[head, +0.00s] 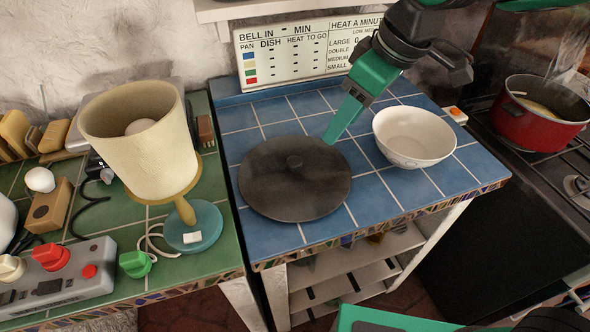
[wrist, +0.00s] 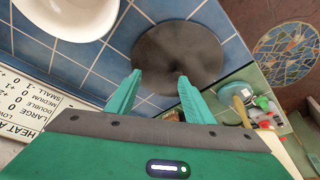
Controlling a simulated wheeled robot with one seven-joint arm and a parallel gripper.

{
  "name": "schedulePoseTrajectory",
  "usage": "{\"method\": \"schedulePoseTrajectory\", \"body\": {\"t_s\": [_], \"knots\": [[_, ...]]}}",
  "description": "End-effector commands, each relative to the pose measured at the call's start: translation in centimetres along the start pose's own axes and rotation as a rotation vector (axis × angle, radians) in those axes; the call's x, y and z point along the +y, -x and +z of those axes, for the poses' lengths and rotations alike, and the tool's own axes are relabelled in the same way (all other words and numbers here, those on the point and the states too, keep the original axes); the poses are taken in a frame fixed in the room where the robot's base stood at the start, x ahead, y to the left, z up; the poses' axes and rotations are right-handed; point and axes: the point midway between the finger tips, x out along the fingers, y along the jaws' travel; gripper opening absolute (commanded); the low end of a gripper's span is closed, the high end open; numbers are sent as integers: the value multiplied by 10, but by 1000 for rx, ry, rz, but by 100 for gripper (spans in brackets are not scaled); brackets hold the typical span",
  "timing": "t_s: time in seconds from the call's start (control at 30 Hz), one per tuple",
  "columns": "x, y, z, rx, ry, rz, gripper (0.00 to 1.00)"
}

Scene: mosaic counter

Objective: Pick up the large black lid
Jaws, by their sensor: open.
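The large black lid (head: 270,185) is a flat dark disc with a small knob (head: 294,162) at its centre. It lies on the blue tiled counter. It also shows in the wrist view (wrist: 180,45), just beyond my fingertips, where its knob is not clearly visible. My gripper (head: 328,140) is above the counter at the lid's back right edge in the head view, its green fingers pointing down. In the wrist view my gripper (wrist: 159,75) has its two fingers apart with nothing between them, and the tips overlap the lid's near edge.
A white bowl (head: 414,137) stands right of the lid, close to my gripper. A lamp (head: 145,140) stands on the green tiled counter at left. A red pot (head: 540,113) sits on the stove at right. A sign (head: 300,50) stands behind. Blue tiles in front of the bowl are clear.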

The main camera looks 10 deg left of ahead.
Motion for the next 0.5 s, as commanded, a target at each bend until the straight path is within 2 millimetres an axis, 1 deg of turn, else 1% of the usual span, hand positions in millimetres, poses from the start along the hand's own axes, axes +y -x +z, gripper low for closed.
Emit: {"method": "schedulePoseTrajectory", "body": {"t_s": [0.03,0.1,0.2,0.27,0.5], "knots": [[-13,-3,-12,9,46,-15,48],[-26,-5,-23,19,90,-29,48],[-36,-9,-30,27,123,-40,48],[-38,-15,-32,27,129,-43,48],[-39,-49,-32,26,127,-42,48]]}}
